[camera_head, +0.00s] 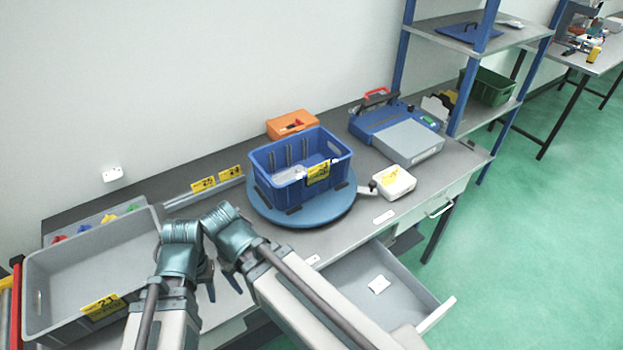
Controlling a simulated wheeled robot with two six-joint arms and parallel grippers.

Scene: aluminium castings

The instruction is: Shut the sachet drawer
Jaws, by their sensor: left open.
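The sachet drawer (348,272) is pulled out from under the workbench, at the lower right of the bench. A small white square packet (379,284) lies on its grey floor. Its front panel (436,315) faces the lower right, and my right arm covers part of the drawer. My left gripper (224,290) shows as dark fingers, spread apart and empty, near the bench's front edge. It is well to the left of the drawer and not touching it. My right arm crosses in front of the bench from the lower right; its gripper fingers are not visible.
A blue crate (272,188) stands on a round blue turntable (330,214). A grey bin (135,243) is at the left. A blue-grey case (408,141) and a white box (394,183) sit at the right. Another drawer (424,219) is shut. Green floor is clear at right.

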